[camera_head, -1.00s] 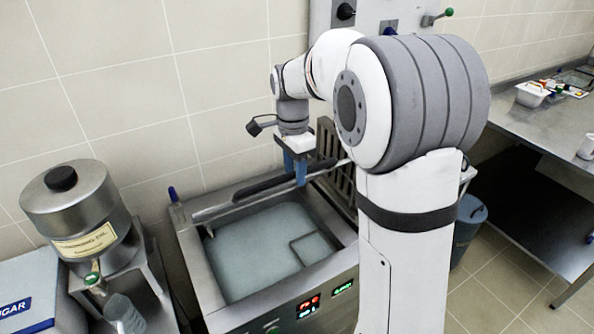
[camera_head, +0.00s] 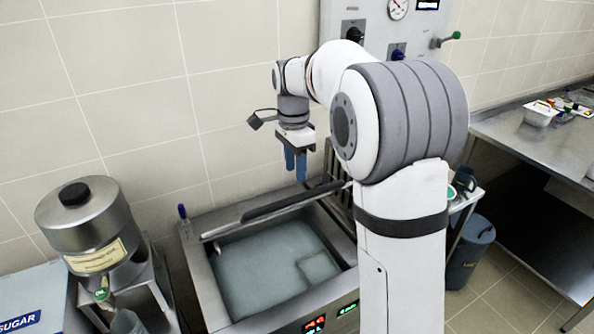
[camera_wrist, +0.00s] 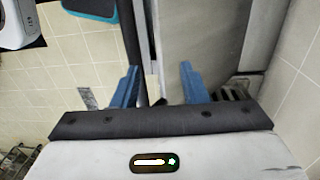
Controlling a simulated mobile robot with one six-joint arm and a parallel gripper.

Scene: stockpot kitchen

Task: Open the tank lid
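The tank (camera_head: 207,290) is a square steel vat with pale grey-blue liquid in it. Its surface is uncovered to view. The tank lid (camera_head: 222,231) shows nearly edge-on as a thin strip along the tank's back side, with a dark bar handle (camera_head: 290,202) on it; it looks raised. My gripper (camera_head: 295,166) is above the bar, fingers pointing down, apart from it in the picture. In the wrist view my gripper's two blue fingers (camera_wrist: 160,84) are spread with nothing held between them. A grey panel, probably the lid (camera_wrist: 205,40), and a dark bar (camera_wrist: 130,40) lie beyond them.
A steel canister (camera_head: 92,225) on a stand is left of the tank, beside a sugar box (camera_head: 30,300). The tiled wall (camera_head: 130,120) is close behind. A blue-grey bin (camera_head: 468,252) and a steel counter (camera_head: 530,140) are at the right.

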